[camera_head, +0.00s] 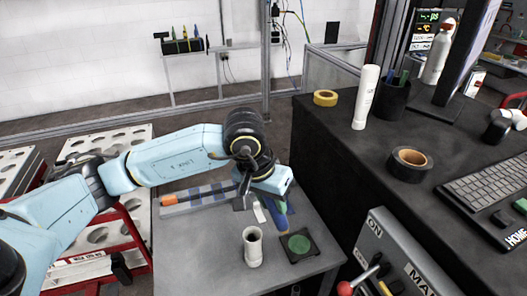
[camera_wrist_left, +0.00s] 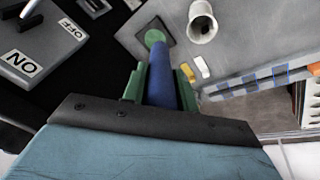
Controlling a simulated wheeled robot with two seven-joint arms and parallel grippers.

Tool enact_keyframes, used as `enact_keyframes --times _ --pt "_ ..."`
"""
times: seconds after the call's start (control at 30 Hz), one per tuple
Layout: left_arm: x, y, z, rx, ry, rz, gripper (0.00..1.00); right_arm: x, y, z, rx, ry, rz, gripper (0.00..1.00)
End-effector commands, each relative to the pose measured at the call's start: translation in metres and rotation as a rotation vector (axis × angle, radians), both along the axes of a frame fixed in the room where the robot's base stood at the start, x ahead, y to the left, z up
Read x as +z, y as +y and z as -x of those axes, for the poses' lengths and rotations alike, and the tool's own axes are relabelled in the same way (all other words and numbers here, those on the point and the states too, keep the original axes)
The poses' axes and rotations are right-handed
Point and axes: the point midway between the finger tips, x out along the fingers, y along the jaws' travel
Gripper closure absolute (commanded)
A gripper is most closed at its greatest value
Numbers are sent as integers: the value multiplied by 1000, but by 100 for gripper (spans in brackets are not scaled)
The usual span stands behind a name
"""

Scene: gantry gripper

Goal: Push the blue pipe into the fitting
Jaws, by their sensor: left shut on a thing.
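My left gripper (camera_wrist_left: 161,76) is shut on the blue pipe (camera_wrist_left: 163,82), with a green finger on each side of it. In the head view the pipe (camera_head: 281,225) slants down from the gripper toward a dark square plate with a green round fitting (camera_head: 299,244). In the wrist view the pipe's far end lines up near the green fitting (camera_wrist_left: 154,37). I cannot tell whether they touch. My right gripper is not in view.
A white cup-like container (camera_head: 253,247) stands on the grey table (camera_head: 205,250), left of the plate.

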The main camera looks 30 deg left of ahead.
Motion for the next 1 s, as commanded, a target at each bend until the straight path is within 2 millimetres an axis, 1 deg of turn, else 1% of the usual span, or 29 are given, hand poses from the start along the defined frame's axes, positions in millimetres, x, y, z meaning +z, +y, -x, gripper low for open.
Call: enact_keyframes --times 0.03,0.1,0.2,0.3,0.4,0.47,0.53,0.6,0.7,1.0 --pt "18 4 1 1 22 -18 94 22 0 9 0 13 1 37" --pt "31 10 2 2 55 -45 94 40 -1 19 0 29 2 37" --pt "46 19 4 1 106 -84 94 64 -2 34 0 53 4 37" --pt "59 27 7 2 151 -118 94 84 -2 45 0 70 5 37" --pt "68 34 10 2 188 -145 94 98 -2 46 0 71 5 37" --pt "71 37 11 1 204 -157 94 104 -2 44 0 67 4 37" --pt "74 39 12 0 216 -166 94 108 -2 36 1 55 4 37" --pt "74 40 12 1 224 -171 94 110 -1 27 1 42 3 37" --pt "73 41 13 1 228 -174 94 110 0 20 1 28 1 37" --pt "72 41 13 1 226 -173 94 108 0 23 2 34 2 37"
